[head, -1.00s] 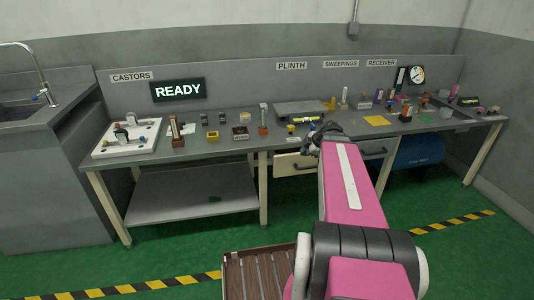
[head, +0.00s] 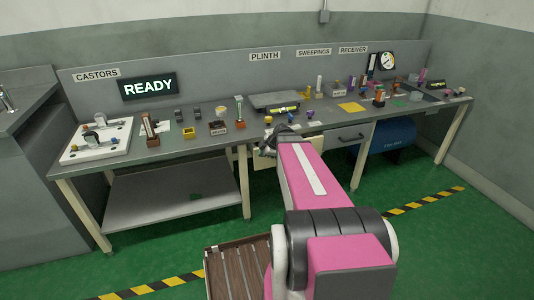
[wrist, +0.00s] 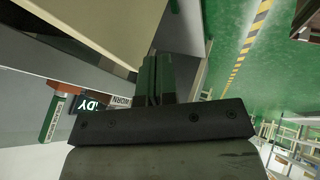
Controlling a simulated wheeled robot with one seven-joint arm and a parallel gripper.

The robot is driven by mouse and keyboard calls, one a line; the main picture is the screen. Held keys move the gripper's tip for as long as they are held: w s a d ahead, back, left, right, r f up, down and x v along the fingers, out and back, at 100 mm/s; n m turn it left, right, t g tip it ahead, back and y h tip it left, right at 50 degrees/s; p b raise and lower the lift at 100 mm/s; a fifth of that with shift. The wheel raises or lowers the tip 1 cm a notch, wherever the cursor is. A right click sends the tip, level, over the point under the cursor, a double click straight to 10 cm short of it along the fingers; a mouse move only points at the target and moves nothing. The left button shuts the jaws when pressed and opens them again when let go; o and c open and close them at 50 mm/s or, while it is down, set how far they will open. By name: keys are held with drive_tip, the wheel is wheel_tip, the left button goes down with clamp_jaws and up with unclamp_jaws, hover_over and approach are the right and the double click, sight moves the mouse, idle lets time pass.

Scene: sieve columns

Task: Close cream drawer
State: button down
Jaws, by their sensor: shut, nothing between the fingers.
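The cream drawer (head: 261,161) is under the middle of the grey workbench in the head view. Its front seems to stand out from the bench; how far is hard to tell. My arm hides its middle. My gripper (head: 268,145) is at the drawer's front, near its left part. In the wrist view my gripper (wrist: 155,78) has its two dark fingers together, with nothing between them. A large cream surface (wrist: 95,25), likely the drawer front, fills the upper left beside the fingers. I cannot tell whether they touch it.
The workbench (head: 215,150) carries several small parts, a white castor board (head: 95,147) and a scale-like plate (head: 275,101). A grey drawer (head: 347,138) is right of the cream one. A blue tank (head: 393,138) sits under the bench. Green floor in front is mostly clear.

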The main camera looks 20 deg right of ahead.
drive_tip(key=shift+w, duration=1.05)
drive_tip(key=shift+w, duration=2.5)
drive_tip(key=shift+r, duration=0.1)
drive_tip(key=shift+a, duration=0.15)
